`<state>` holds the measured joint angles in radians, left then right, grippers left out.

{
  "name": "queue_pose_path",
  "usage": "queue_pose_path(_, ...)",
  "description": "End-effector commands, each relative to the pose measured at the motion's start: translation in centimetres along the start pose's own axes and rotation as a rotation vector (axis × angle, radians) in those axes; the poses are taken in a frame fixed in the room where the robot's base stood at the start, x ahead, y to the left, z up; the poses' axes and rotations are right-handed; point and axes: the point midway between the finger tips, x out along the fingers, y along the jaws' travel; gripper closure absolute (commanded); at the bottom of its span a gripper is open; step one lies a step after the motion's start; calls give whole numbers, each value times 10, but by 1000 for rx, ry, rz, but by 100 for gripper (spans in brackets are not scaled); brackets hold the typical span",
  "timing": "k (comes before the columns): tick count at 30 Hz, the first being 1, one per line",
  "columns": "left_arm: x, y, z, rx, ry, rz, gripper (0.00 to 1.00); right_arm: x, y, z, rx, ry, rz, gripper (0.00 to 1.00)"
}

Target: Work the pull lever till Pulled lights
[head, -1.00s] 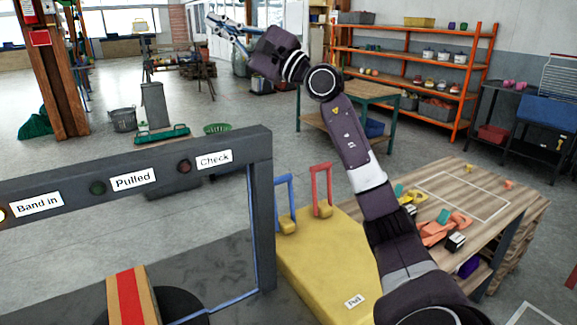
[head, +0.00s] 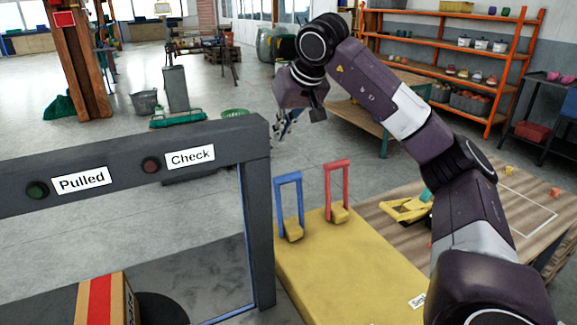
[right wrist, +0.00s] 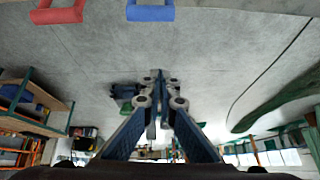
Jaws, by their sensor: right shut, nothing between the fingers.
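A blue lever (head: 289,178) and a red lever (head: 326,178) stand upright side by side on a yellow base (head: 335,275). I cannot tell which is the pull lever. My right gripper (head: 284,130) is shut and empty, above and beyond the levers, touching neither. The right wrist view shows its closed fingers (right wrist: 158,90), with the bars of the red lever (right wrist: 58,14) and blue lever (right wrist: 150,12) at the top edge. The Pulled lamp (head: 38,190) is dark green and looks unlit. My left gripper is out of view.
A dark frame (head: 258,185) stands left of the base, with the Check lamp (head: 151,165) dull red. A box with a red stripe (head: 102,300) stands inside it. A wooden table (head: 520,215) is on the right. Open floor lies behind.

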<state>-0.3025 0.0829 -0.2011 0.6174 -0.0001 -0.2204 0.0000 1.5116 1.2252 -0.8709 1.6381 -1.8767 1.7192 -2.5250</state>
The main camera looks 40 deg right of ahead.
Motion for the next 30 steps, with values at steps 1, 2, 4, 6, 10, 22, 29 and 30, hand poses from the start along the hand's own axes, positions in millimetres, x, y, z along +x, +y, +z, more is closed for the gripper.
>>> queue_pose_path(1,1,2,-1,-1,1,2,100,-1,5,5,-16,-14,21,100)
queue_pose_path(2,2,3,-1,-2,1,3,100,-2,8,7,-25,-23,31,100)
queue_pose_path(4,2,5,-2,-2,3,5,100,-2,12,11,-39,-37,47,100)
queue_pose_path(6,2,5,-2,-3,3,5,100,-2,13,13,-44,-44,54,100)
queue_pose_path(10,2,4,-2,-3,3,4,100,-2,14,13,-44,-45,54,100)
queue_pose_path(22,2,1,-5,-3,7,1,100,19,15,15,-42,-49,55,100)
queue_pose_path(29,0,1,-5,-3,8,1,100,67,17,17,-42,-49,54,100)
queue_pose_path(30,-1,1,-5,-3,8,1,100,76,18,17,-42,-48,55,100)
